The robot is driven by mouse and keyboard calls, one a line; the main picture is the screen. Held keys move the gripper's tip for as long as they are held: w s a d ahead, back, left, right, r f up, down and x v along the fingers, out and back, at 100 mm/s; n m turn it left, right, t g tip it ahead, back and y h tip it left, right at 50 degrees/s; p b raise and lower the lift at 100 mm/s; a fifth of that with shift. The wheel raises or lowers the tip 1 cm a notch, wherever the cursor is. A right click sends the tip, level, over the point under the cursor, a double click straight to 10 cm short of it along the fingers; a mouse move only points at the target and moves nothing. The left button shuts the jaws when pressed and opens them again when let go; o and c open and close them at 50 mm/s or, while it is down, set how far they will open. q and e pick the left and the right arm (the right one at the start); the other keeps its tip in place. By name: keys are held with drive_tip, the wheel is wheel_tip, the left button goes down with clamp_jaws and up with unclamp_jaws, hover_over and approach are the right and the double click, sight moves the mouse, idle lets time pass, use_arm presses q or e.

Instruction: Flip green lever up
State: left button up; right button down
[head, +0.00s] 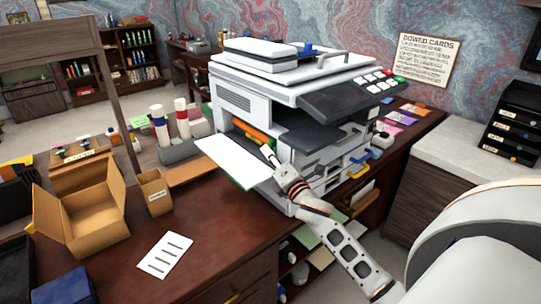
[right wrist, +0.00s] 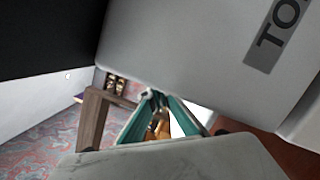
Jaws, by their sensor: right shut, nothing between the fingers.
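A white and grey copier (head: 240,103) stands on the desk, with its side panel (head: 232,158) folded open. An orange part (head: 256,134) shows inside the opening, and a thin green strip shows under the panel's outer edge. I cannot clearly make out the green lever; panel and gripper may hide it. My right gripper (head: 268,152) reaches up at the opening, beside the panel's right edge. In the right wrist view its teal fingers (right wrist: 152,95) meet at the tips, empty, close to a grey surface. Contact cannot be told. My left gripper is out of view.
An open cardboard box (head: 95,225), a small brown box (head: 155,192) and a paper sheet (head: 165,254) lie on the desk left of the copier. Bottles (head: 182,120) stand behind the panel. A grey counter (head: 460,150) is at right. The desk's front left is partly clear.

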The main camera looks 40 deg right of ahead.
drive_tip(key=shift+w, duration=0.1)
idle(0.3)
drive_tip(key=s+a+f, duration=0.1)
drive_tip(key=s+f, duration=0.1)
drive_tip(key=s, duration=1)
drive_tip(key=s+a+f+m+g+y, duration=0.1)
drive_tip(key=s+a+f+m+g, duration=0.1)
drive_tip(key=s+a+f+m, duration=0.4)
drive_tip(key=s+a+f+m+g+y, duration=0.2)
drive_tip(key=s+a+f+m, duration=0.4)
drive_tip(key=f, duration=0.8)
drive_tip(key=s+a+f+m+g+y, duration=0.2)
drive_tip(key=s+a+f+m+g, duration=0.2)
drive_tip(key=a+f, duration=0.6)
drive_tip(key=shift+s+a+m, duration=0.2)
drive_tip(key=shift+s+m, duration=1)
